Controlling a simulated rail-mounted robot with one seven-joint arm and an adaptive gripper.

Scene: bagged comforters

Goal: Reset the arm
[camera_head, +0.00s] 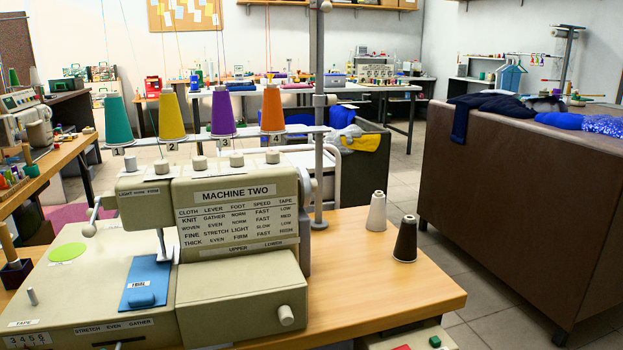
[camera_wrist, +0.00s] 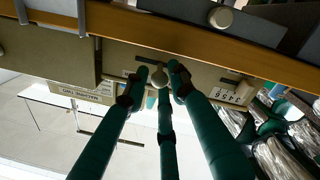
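My gripper (camera_wrist: 160,72) shows in the wrist view as long teal fingers reaching up to the front of a beige machine. Nothing is clasped in the fingers. A third teal bar runs up the middle between them. The gripper does not show in the head view. There, the beige sewing machine (camera_head: 236,205) labelled "MACHINE TWO" stands on a wooden table (camera_head: 400,285).
Cones of teal, yellow, purple and orange thread (camera_head: 221,113) stand above the machine. A white cone (camera_head: 376,212) and a dark cone (camera_head: 405,240) stand right of it. A large brown bin (camera_head: 520,200) is at right. Shiny wrapped bundles (camera_wrist: 280,160) lie close to the right finger.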

